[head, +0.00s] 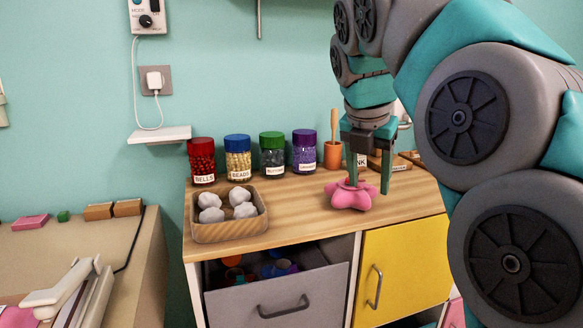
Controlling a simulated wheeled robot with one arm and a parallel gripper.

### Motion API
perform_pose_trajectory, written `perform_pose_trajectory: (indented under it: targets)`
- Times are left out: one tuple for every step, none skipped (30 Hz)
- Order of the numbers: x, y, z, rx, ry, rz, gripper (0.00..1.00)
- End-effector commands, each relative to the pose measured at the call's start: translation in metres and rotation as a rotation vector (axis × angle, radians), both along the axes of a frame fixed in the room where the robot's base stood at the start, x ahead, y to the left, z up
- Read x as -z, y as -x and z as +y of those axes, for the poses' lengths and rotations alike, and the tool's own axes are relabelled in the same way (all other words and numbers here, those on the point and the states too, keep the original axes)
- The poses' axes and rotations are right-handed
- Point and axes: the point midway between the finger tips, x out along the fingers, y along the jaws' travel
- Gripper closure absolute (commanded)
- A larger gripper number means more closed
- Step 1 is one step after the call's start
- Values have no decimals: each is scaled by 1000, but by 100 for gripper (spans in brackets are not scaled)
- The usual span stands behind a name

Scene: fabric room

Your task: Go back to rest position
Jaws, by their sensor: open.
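My gripper (370,172) points down over the wooden counter (300,205). Its two green fingers are apart. A pink, lobed soft-looking object (352,195) rests on the counter at the fingertips. One finger overlaps it in the picture, and I cannot tell whether the fingers touch it. My arm comes in from the right and hides the back right part of the counter.
Jars with red (202,160), blue (238,157), green (272,154) and purple (305,151) lids line the back. A wooden tray (230,231) holds several white balls. Below are an open grey drawer (300,290) and a yellow door (405,268). A second table (80,245) stands left.

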Motion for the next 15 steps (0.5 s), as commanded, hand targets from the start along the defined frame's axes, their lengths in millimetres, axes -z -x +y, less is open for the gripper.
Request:
perform_pose_trajectory:
  targets:
    - [4, 3, -1, 25, -7, 3, 42]
    - [6, 4, -1, 43, -12, 4, 42]
    - [10, 6, -1, 68, -20, 4, 42]
    - [12, 8, -2, 89, -29, 3, 42]
    - [15, 10, -2, 110, -36, 3, 42]
    - [19, 13, -2, 143, -47, 4, 42]
    - [23, 16, -3, 169, -54, 6, 42]
    - [26, 19, -3, 197, -62, 8, 42]
    - [31, 23, -4, 236, -74, 8, 42]
    - [35, 26, -4, 267, -86, 9, 42]
    - [39, 30, -5, 301, -96, 9, 42]
    - [46, 35, -6, 352, -109, 13, 42]
    - [52, 40, -7, 393, -120, 13, 42]
    - [57, 44, -7, 438, -134, 14, 42]
    - [67, 52, -8, 508, -152, 17, 42]
